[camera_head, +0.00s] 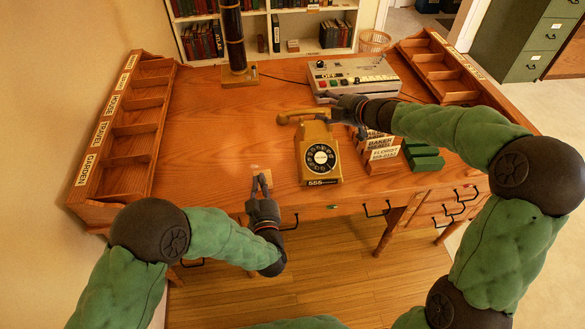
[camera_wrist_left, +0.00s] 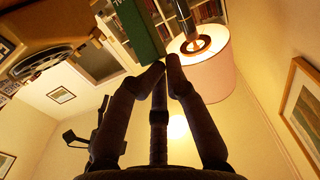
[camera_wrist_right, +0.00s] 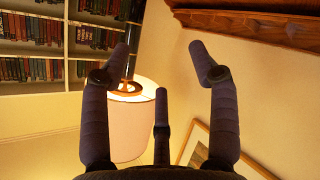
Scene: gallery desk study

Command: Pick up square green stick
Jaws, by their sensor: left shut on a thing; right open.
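My left gripper (camera_head: 262,178) is low over the front edge of the desk, left of the phone, and shut. In the left wrist view a long green stick (camera_wrist_left: 137,28) with pale lettering meets the closed fingertips (camera_wrist_left: 165,68). In the head view only a small pale tan patch shows at those fingertips, and the stick's green side is hidden. Other green blocks (camera_head: 423,158) lie right of the labelled blocks. My right gripper (camera_head: 332,108) is open behind the phone's handset. Its fingers stand apart and empty in the right wrist view (camera_wrist_right: 160,60).
The yellow phone (camera_head: 322,160) stands mid-desk. Labelled blocks (camera_head: 381,154) are right of it, near my right arm. A grey button console (camera_head: 352,78) and a lamp column (camera_head: 234,40) stand behind. Wooden sorters (camera_head: 130,125) line both sides. The desk's left middle is clear.

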